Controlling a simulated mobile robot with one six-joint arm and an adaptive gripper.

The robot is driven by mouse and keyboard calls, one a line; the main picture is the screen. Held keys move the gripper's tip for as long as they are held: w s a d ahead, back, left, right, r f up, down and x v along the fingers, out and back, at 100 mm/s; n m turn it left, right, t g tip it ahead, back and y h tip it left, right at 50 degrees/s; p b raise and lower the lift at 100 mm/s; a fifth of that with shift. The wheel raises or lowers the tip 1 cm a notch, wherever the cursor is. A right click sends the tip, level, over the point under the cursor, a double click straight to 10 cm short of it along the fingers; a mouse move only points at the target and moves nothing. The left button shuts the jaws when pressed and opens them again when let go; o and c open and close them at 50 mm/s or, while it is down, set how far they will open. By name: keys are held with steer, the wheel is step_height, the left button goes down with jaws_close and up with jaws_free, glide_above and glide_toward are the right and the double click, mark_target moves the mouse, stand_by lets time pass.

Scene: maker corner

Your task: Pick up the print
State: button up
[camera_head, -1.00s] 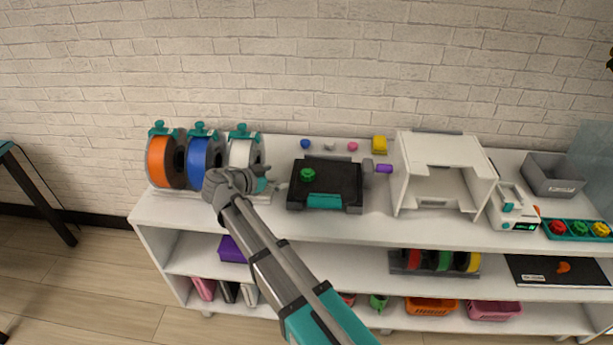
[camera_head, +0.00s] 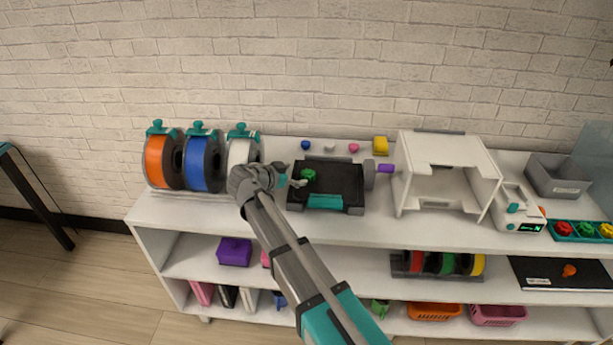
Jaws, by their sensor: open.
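The print is most likely the small green piece (camera_head: 308,174) on the black plate (camera_head: 340,180) with a teal front, on the shelf top. My gripper (camera_head: 292,179) is open, just left of the green piece and close to it. The fingers are small in this view, and I cannot tell whether they touch the piece or stand around it.
Orange (camera_head: 158,162), blue (camera_head: 203,163) and white (camera_head: 242,152) spools stand left of my gripper. A white open-fronted box (camera_head: 447,160) stands right of the plate. Small coloured pieces and a yellow block (camera_head: 380,145) lie behind it. Lower shelves hold baskets and spools.

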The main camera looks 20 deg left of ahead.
mark_target(307, 173)
steer(key=shift+d+b+x, duration=0.2)
steer(key=shift+b+x, duration=0.75)
steer(key=shift+x, duration=1.65)
steer(key=shift+s, duration=0.15)
steer(key=c, duration=0.9)
